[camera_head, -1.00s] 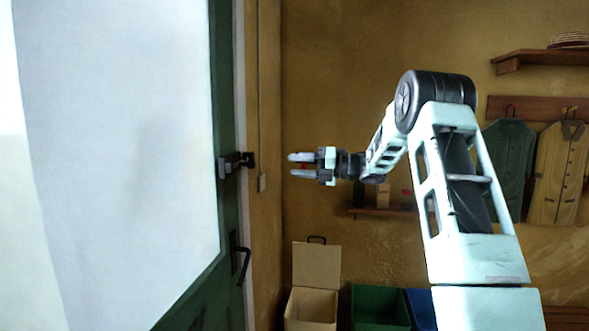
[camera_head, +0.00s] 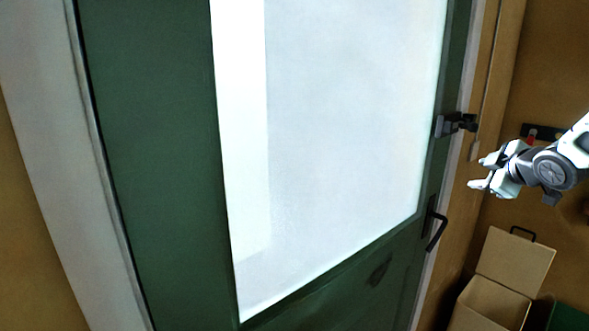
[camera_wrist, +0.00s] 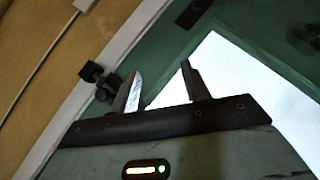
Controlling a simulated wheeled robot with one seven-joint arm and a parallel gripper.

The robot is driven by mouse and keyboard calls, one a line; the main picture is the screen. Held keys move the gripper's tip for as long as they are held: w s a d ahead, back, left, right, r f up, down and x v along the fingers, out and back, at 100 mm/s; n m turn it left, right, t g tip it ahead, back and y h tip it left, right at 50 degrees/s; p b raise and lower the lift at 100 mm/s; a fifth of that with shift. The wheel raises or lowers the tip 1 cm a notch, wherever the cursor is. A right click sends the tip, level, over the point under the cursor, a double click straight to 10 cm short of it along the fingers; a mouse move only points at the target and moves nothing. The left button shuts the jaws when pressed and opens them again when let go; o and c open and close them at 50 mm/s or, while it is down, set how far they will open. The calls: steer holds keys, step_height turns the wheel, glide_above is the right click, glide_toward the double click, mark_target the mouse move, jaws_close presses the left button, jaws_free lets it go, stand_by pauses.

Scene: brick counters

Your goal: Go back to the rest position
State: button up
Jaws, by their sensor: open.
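My gripper (camera_head: 479,173) is at the right of the head view, open and empty, its fingers pointing left toward the door. In the wrist view the two fingers (camera_wrist: 165,88) stand apart with nothing between them. They overlap the picture of the green door (camera_wrist: 185,45) and its bright glass. My gripper is apart from the door latch (camera_head: 458,123) and the black door handle (camera_head: 435,228) in the head view. The latch (camera_wrist: 98,80) also shows just left of the fingers in the wrist view. Most of my arm is outside the head view.
The green door (camera_head: 150,130) with a large bright pane (camera_head: 340,120) fills the middle and looks shut. An open tan box (camera_head: 490,308) stands at the lower right, beside a green bin (camera_head: 570,318). A small red item (camera_head: 531,136) is behind my gripper.

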steer(key=s+a+f+m+g, duration=0.3)
steer(key=s+a+f+m, duration=0.15)
steer(key=s, duration=0.45)
steer(key=s+a+f+m+g, duration=0.3)
steer(key=s+a+f+g, duration=0.15)
steer(key=s, duration=0.45)
steer(key=s+a+f+m+g, duration=0.3)
steer(key=s+a+f+m, duration=0.15)
steer(key=s, duration=0.35)
steer(key=s+a+r+n+g, duration=0.1)
steer(key=s+a+n, duration=0.3)
steer(key=a, duration=0.5)
steer(key=s+a+r+n+g, duration=0.1)
steer(key=s+a+n, duration=0.3)
steer(key=s+a, duration=0.4)
steer(key=shift+s+a+r+y, duration=0.4)
steer(key=shift+r, duration=0.2)
